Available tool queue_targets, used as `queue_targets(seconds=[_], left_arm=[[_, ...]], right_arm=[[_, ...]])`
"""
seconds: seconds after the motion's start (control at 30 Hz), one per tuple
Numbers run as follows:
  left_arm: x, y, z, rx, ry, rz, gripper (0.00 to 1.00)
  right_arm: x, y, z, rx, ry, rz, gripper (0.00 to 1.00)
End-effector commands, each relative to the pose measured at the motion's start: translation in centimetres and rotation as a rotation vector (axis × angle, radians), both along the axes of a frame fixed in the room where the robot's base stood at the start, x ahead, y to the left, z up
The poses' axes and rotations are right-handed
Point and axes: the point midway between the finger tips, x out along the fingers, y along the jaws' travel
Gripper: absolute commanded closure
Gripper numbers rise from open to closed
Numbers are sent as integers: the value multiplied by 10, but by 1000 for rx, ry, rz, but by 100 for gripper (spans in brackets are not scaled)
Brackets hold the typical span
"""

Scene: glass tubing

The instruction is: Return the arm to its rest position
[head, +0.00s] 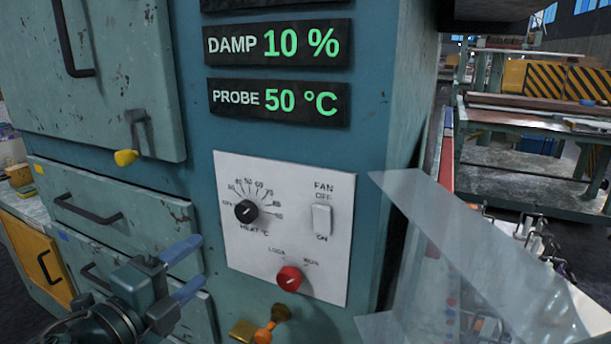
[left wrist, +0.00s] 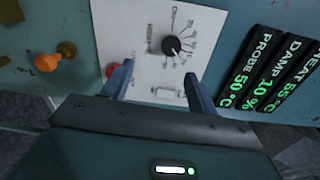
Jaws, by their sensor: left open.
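My left gripper (head: 190,268) is open in the head view, with its two blue fingers apart and nothing between them. It is in front of the drawers, left of the white control panel (head: 235,262). In the left wrist view the spread fingers (left wrist: 158,82) point at the same panel, apart from it as far as I can tell. The panel carries a black heat dial (head: 246,211), a white fan switch (head: 321,220) and a red knob (head: 289,278). My right gripper is in neither view.
Displays read damp 10 % (head: 330,43) and probe 50 °C (head: 338,100). An orange knob (head: 264,334) sits below the panel. A yellow-ended door handle (head: 126,157) and drawer handles (head: 88,210) stick out at left. Clear sheets (head: 470,245) stand at right, before a workbench (head: 530,185).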

Motion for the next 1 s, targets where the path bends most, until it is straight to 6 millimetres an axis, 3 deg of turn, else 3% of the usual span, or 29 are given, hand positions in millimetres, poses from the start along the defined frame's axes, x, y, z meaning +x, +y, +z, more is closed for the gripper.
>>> queue_targets(seconds=[0.17, 0.3, 0.47, 0.6, 0.7, 0.8, 1.0], left_arm=[[5, -3, -78, -293, 223, 55, 41], [-5, -7, -153, -559, 422, 141, 41], [-37, -17, -241, -863, 638, 282, 41], [-80, -29, -308, -1107, 794, 430, 41], [-109, -38, -341, -1239, 871, 526, 41], [-131, -45, -363, -1327, 919, 597, 41], [-147, -51, -377, -1392, 949, 648, 41]], right_arm=[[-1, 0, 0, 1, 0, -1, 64], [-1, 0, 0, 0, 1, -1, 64], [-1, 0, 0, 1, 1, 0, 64], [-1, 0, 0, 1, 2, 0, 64], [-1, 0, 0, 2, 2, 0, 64], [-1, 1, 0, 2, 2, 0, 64], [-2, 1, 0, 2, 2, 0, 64]])
